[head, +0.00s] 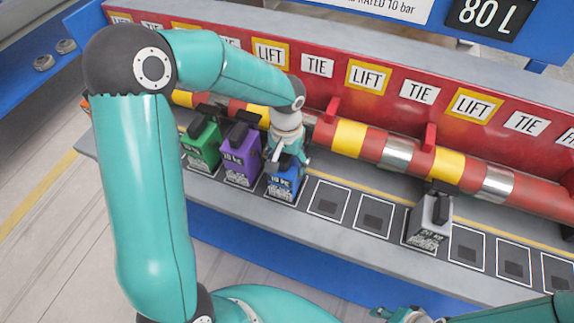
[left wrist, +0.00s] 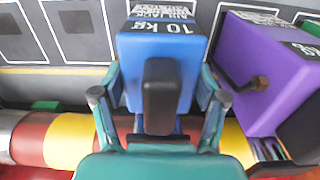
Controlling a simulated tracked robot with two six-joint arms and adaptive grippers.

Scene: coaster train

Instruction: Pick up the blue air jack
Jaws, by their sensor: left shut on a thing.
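The blue air jack (head: 284,183) stands in the row on the grey shelf, marked 10 kg, with my left gripper (head: 287,160) over its top. In the left wrist view the blue air jack (left wrist: 160,50) is upright between the two fingers of my left gripper (left wrist: 160,112), with its black handle facing the camera. The left gripper is shut on it. I cannot tell whether its base is clear of the shelf.
A purple jack (head: 241,160) stands close on the left of the blue one, and a green jack (head: 203,147) beyond it. A grey jack (head: 428,222) stands farther right. Empty outlined spots (head: 328,201) lie between. A red and yellow pipe (head: 350,138) runs behind.

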